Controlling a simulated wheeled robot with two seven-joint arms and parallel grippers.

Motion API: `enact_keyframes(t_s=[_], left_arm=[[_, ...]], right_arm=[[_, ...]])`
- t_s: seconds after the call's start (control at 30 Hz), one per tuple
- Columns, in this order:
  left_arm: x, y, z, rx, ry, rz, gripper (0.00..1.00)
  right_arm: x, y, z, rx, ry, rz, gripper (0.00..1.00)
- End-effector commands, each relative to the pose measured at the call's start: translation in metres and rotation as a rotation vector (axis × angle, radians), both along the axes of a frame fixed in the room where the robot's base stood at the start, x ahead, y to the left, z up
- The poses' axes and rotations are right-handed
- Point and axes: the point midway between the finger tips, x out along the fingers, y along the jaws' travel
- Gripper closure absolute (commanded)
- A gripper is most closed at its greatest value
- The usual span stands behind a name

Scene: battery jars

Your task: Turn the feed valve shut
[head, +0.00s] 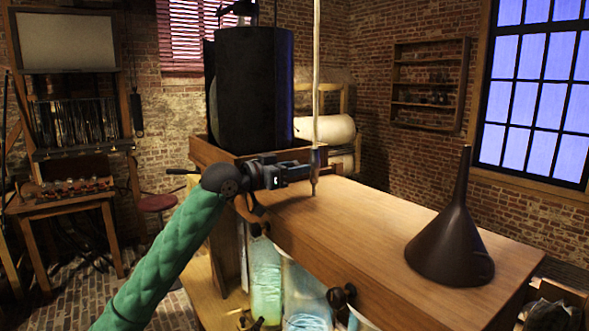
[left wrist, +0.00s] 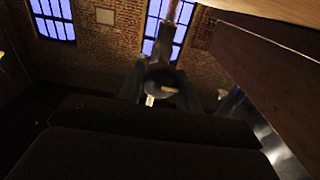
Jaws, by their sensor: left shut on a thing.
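The feed valve is at the lower part of this pipe, mostly hidden by the gripper in the head view. In the left wrist view, the two dark fingers of my left gripper (left wrist: 160,98) stand on either side of a dark rounded valve body (left wrist: 161,77), with the pipe rising above it. The valve's exact turn angle cannot be told. My right gripper is not in view.
A dark funnel (head: 450,245) stands on the wooden bench top (head: 370,205) at right. A large black tank (head: 252,90) stands in a wooden tray behind the gripper. Glass jars (head: 303,290) sit below the bench, near a black knob (head: 341,296). The middle bench top is clear.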

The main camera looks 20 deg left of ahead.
Motion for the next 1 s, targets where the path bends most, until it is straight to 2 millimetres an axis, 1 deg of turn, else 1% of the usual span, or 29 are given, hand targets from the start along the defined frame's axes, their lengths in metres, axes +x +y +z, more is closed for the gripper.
enact_keyframes(t_s=[0.17, 0.23, 0.37, 0.7, 0.83, 1.0], left_arm=[[0.000, 0.001, -0.001, 0.032, -0.025, 0.001, 0.88], [0.000, 0.001, -0.001, 0.055, -0.044, 0.002, 0.88], [0.000, 0.001, -0.001, 0.120, -0.093, 0.003, 0.88], [0.000, 0.000, -0.001, 0.362, -0.282, 0.003, 0.88], [-0.001, 0.000, 0.000, 0.460, -0.359, 0.003, 0.88], [-0.001, -0.001, 0.000, 0.587, -0.457, 0.003, 0.88]], right_arm=[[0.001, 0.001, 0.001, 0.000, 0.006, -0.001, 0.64], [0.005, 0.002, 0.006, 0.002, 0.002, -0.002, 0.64], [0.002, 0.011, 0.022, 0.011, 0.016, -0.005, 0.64], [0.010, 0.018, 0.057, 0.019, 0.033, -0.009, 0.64], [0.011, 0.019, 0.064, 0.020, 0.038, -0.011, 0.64], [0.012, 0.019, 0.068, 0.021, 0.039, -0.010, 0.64]])
